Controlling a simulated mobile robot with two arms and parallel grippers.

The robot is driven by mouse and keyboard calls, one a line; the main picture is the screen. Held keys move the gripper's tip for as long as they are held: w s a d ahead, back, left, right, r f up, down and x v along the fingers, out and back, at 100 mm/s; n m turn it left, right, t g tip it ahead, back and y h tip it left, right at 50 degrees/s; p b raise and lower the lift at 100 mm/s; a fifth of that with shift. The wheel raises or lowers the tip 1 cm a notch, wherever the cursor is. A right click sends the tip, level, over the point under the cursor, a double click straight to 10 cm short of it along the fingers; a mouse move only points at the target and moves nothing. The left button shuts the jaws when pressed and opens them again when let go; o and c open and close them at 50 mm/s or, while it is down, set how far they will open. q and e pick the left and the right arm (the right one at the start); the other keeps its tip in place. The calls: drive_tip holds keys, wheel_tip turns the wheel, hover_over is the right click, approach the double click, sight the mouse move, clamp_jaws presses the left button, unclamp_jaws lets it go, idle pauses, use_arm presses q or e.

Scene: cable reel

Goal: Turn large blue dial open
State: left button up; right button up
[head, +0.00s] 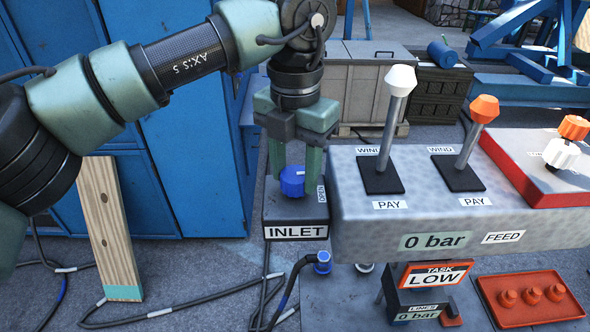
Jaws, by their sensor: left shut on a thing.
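The large blue dial (291,182) sits on top of a grey box (288,215) labelled INLET, with a small OPEN label on its right side. My left gripper (297,165) reaches down from above, its green fingers on either side of the dial. It is shut on the dial. The fingers hide part of the dial, so how far it is turned cannot be told. My right gripper is not in view.
Right of the dial stands a grey console (420,225) with a white-knobbed lever (397,95) and an orange-knobbed lever (475,125). A red tray (528,315) lies at lower right. Hoses (200,300) cross the floor. A wooden plank (103,220) leans against blue cabinets (195,150).

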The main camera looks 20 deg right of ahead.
sight(295, 173)
use_arm(q)
drive_tip(key=shift+m, duration=0.3)
drive_tip(key=o, duration=1.4)
drive_tip(key=shift+r, duration=0.1)
wheel_tip(295, 173, up, 8)
drive_tip(key=shift+f+b, duration=0.2)
drive_tip(key=shift+b, duration=0.3)
